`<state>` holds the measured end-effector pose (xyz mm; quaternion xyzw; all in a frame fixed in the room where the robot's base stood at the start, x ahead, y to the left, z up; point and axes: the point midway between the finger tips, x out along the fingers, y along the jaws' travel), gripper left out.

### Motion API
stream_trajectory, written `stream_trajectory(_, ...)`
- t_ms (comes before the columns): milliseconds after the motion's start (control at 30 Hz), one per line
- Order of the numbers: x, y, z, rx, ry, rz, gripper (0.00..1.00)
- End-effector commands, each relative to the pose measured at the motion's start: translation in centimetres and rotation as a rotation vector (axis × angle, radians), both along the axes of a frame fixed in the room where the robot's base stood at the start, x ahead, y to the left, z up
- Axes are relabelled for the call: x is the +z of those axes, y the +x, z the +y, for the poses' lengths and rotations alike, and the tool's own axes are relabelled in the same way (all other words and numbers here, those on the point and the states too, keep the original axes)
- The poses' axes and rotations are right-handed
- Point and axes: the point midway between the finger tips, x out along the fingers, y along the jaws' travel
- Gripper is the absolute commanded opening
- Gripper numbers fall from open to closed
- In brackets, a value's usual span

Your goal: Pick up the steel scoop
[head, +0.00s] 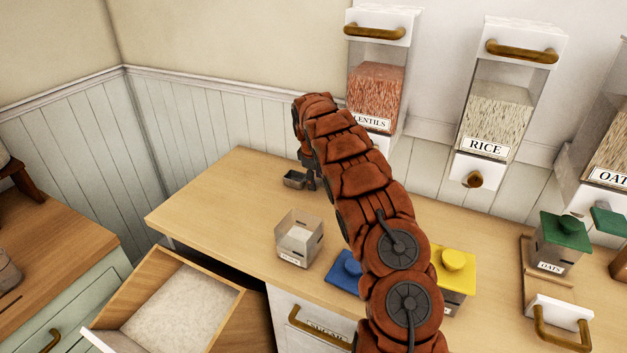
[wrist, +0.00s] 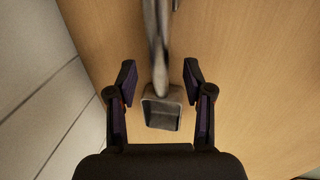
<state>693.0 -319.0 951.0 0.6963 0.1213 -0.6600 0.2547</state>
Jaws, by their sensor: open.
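The steel scoop (head: 294,179) lies on the wooden counter (head: 226,205), near the wall. In the wrist view its grey square bowl (wrist: 163,108) lies between the bases of my fingers, and its handle (wrist: 157,45) runs up between the fingertips. My gripper (wrist: 160,74) is open, with one finger on each side of the handle and a visible gap on both sides. In the head view my gripper (head: 309,178) points down just right of the scoop's bowl, and my arm hides the handle.
An open-topped canister (head: 287,246) stands nearer on the counter, beside a blue lid (head: 345,272). A yellow-lidded canister (head: 456,278) and a green-lidded oats canister (head: 556,246) stand right. LENTILS (head: 376,90) and RICE (head: 494,115) dispensers hang above. An open drawer (head: 129,300) juts out front left.

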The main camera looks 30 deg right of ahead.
Motion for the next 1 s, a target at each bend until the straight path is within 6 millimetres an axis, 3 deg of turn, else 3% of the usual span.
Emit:
stream_trajectory(300, -0.89, 0.10, -0.16, -0.001, 0.001, -0.002, 0.51)
stream_trajectory(800, -0.89, 0.10, -0.12, 0.000, 0.001, -0.001, 0.00)
stream_trajectory(1000, -0.87, 0.10, -0.13, 0.000, 0.001, -0.001, 0.00)
